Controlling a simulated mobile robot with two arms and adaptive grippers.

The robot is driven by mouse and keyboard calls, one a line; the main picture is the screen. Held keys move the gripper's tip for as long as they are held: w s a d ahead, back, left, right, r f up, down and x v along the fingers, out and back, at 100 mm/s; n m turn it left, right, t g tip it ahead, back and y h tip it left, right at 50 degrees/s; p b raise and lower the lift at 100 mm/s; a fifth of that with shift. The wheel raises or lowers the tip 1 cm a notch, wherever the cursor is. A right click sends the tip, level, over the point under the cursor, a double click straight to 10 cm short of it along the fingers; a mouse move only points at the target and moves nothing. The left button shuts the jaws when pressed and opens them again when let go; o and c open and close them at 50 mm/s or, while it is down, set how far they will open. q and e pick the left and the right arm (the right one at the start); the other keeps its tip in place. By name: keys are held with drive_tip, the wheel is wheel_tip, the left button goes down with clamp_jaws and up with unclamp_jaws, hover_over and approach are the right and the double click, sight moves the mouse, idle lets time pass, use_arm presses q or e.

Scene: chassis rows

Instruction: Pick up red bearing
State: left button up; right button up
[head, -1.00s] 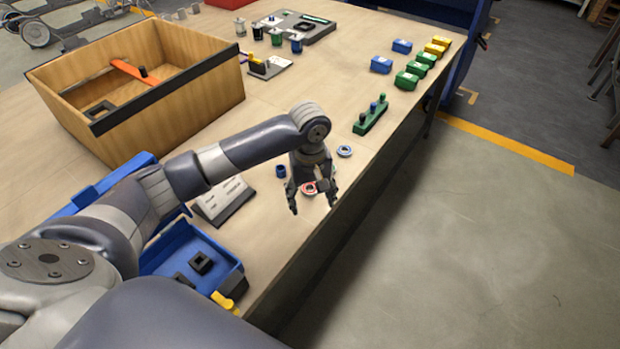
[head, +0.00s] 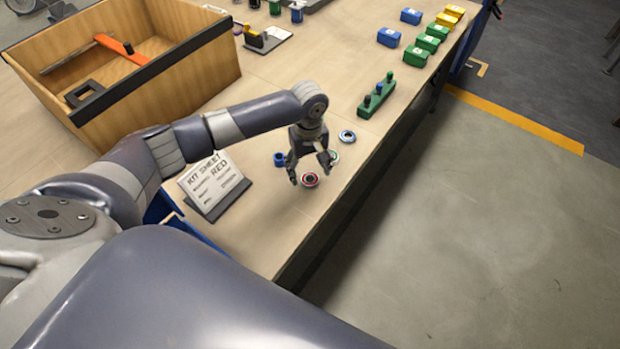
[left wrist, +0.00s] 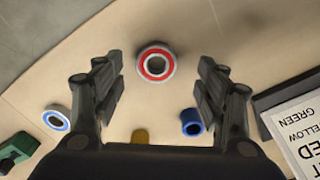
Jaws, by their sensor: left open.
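The red bearing (head: 310,179) lies flat on the table near its front edge. In the left wrist view the red bearing (left wrist: 156,64) shows whole, ahead of the fingers and between their lines. My left gripper (head: 312,178) is open above it, fingers pointing down; in the left wrist view its two fingers (left wrist: 160,82) stand apart with nothing between them. A green-ringed bearing (head: 333,156) lies just behind, partly hidden by the gripper. A blue-ringed bearing (head: 347,136) lies farther back. My right gripper is not in view.
A blue cylinder (head: 280,159) stands left of the gripper, near a kit sheet stand (head: 214,186) reading RED. A green block with pegs (head: 376,97) stands behind. A wooden crate (head: 170,85) is at the left. Small blue, green and yellow boxes line the far right.

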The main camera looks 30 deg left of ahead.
sight(310, 182)
use_arm(q)
drive_tip(key=f, duration=0.3)
drive_tip(key=shift+w+f, duration=0.1)
drive_tip(key=shift+w, duration=0.1)
drive_tip(key=shift+f, duration=0.2)
drive_tip(key=shift+c, duration=1.1)
drive_tip(key=c, duration=0.9)
drive_tip(key=shift+c, duration=0.4)
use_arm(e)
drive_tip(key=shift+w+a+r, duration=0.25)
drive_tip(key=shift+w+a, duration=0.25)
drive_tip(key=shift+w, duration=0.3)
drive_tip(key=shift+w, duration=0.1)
